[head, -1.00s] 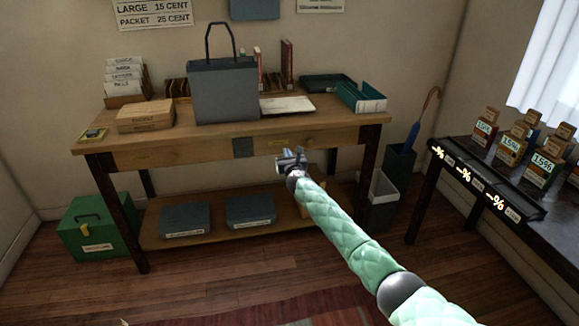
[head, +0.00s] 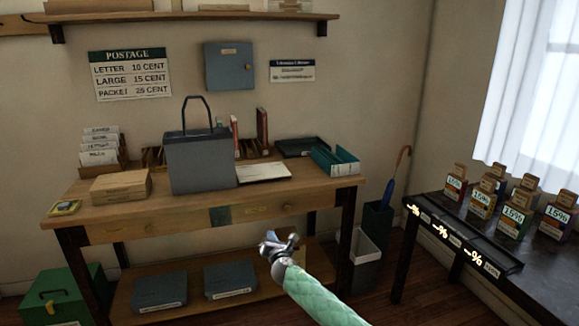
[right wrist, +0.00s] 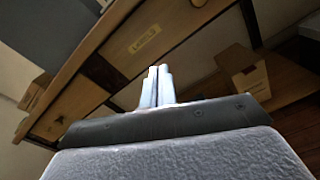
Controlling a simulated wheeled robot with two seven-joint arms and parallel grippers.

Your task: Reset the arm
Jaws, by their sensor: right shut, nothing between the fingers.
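My right arm reaches in from the bottom of the head view with its green quilted sleeve. My right gripper (head: 283,243) is in front of the wooden desk (head: 320,188), below the drawer line. In the right wrist view its two fingers (right wrist: 157,84) are together with nothing between them. My left gripper is not in view.
Two grey boxes (head: 230,279) lie on the lower shelf. A dark side table (head: 540,255) with several bottles is at right. A green box (head: 65,292) stands at lower left.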

